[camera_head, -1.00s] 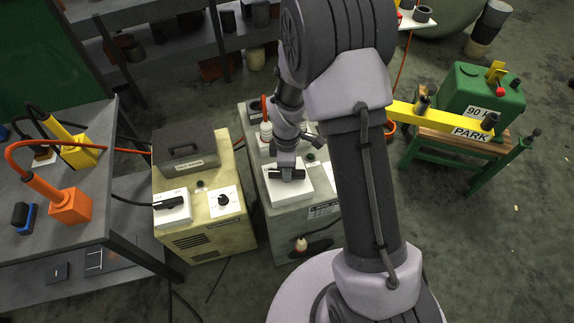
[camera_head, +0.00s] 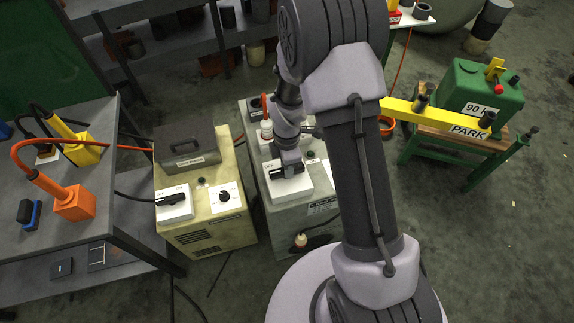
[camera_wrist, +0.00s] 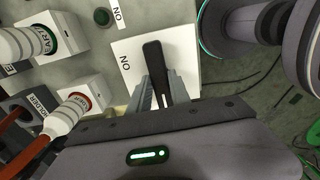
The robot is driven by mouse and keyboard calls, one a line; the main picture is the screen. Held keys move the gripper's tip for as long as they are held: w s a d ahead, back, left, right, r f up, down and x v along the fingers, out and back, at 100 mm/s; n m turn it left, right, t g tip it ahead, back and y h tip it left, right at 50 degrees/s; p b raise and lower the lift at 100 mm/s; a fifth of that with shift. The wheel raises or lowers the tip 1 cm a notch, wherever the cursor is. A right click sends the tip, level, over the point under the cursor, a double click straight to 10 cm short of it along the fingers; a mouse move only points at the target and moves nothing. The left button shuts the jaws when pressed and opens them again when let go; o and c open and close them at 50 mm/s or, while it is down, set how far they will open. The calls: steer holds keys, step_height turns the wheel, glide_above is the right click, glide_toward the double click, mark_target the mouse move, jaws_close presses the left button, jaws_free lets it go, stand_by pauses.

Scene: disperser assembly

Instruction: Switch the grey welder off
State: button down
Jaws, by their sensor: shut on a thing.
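The grey welder (camera_head: 292,220) stands on the floor at the centre, with a white switch box (camera_head: 298,188) on its top. A black switch lever (camera_head: 282,173) crosses the box; it also shows upright in the wrist view (camera_wrist: 155,62). My gripper (camera_head: 291,166) comes down onto the box from above. In the wrist view my gripper (camera_wrist: 162,92) is shut on the lever, one finger on each side of it. The far part of the box face is hidden behind my gripper.
A cream welder (camera_head: 205,225) with a similar switch stands close on the left. A table (camera_head: 95,215) stands at far left, and a green stand (camera_head: 470,150) with a yellow PARK bar is at right.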

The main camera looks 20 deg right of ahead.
steer(key=c, duration=1.2)
jaws_free()
step_height(320, 180, up, 17)
steer(key=p, duration=0.5)
steer(key=shift+r+p, duration=0.2)
steer(key=shift+p, duration=0.1)
